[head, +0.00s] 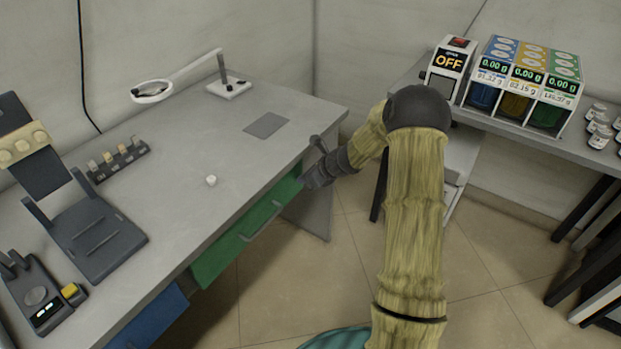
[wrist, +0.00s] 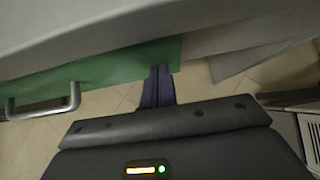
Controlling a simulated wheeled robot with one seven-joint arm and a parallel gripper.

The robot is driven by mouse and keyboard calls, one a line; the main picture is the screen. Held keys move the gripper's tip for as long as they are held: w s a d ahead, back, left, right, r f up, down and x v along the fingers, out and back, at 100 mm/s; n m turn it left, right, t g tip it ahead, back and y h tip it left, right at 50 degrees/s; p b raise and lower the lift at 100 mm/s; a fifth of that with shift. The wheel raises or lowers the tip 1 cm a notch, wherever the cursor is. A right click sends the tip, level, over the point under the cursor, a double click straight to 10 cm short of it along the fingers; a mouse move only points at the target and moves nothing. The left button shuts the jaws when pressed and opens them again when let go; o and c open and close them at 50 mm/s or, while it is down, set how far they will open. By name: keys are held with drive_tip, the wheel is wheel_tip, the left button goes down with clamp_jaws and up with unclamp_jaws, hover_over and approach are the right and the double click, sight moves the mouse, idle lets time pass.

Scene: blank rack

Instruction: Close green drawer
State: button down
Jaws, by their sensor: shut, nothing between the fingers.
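The green drawer (head: 222,255) is under the front edge of the grey desk, and its grey handle (head: 262,222) faces outward. In the wrist view the green drawer front (wrist: 110,65) runs along below the desk edge, with the handle (wrist: 45,106) at left. No drawer interior shows, and I cannot tell whether a small gap is left. My gripper (head: 306,182) is at the drawer's far right end. Its fingers (wrist: 157,85) are shut and empty, overlapping the right end of the green front in the wrist view; contact is not clear.
A blue drawer (head: 150,322) sits nearer under the same desk (head: 185,225). On the desk are a small white object (head: 211,180), a vial rack (head: 118,160) and a dark device (head: 92,235). A second table at right holds dispensers (head: 525,85). Floor in front is open.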

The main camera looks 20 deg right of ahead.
drive_tip(key=shift+w+a+r, duration=0.25)
drive_tip(key=shift+a+r, duration=0.05)
drive_tip(key=shift+a, duration=0.05)
drive_tip(key=s+d+r+p, duration=0.1)
drive_tip(key=s+d+r, duration=0.5)
drive_tip(key=s+d, duration=0.2)
drive_tip(key=shift+s+r, duration=0.2)
drive_tip(key=shift+s, duration=0.2)
drive_tip(key=shift+w, duration=0.1)
